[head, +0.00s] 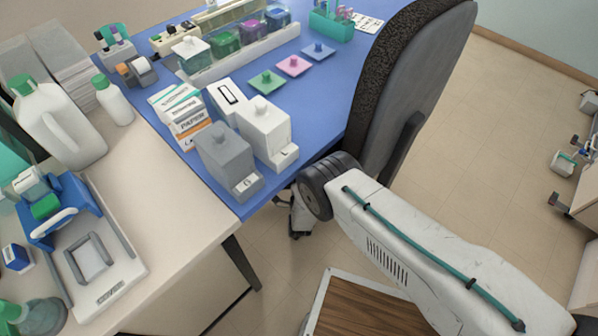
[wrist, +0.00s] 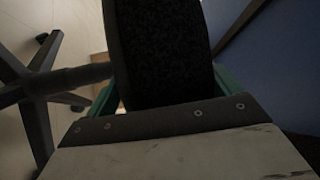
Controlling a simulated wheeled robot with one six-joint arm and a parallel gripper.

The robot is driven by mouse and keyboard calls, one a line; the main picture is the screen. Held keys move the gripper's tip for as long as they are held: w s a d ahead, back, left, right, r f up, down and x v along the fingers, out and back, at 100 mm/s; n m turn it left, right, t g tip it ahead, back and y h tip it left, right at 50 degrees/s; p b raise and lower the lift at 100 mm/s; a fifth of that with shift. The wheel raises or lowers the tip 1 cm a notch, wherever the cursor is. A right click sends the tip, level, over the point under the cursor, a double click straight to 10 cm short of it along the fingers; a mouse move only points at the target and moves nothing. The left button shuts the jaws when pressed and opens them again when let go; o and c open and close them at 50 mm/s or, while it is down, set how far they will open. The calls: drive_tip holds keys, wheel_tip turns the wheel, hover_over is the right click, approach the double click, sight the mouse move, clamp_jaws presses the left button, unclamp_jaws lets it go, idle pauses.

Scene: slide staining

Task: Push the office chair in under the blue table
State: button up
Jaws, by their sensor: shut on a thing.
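The office chair (head: 428,75) has a dark, textured backrest that rises beside the right edge of the blue table (head: 322,98), overlapping that edge in the head view. Its seat is mostly hidden, and I cannot tell how far under the table it is. In the wrist view, a dark padded part of the chair (wrist: 160,45) sits between the teal fingers of my gripper (wrist: 168,85), which is shut on it. The chair's star base shows at the left there, with blue at the right. In the head view my arm hides the gripper.
A pale bench (head: 165,195) with bottles and a blue device adjoins the table at the left. Staining jars, boxes and coloured squares stand on the table. A wood-topped piece (head: 365,308) is low in front. Open floor (head: 500,130) lies to the right.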

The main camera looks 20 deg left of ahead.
drive_tip(key=shift+w+d, duration=0.1)
drive_tip(key=shift+d, duration=0.1)
drive_tip(key=shift+d+f, duration=0.1)
drive_tip(key=shift+d, duration=0.65)
drive_tip(key=o, duration=1.8)
drive_tip(key=shift+a, duration=0.15)
drive_tip(key=shift+s, duration=0.35)
drive_tip(key=v, duration=0.7)
drive_tip(key=shift+d, duration=0.25)
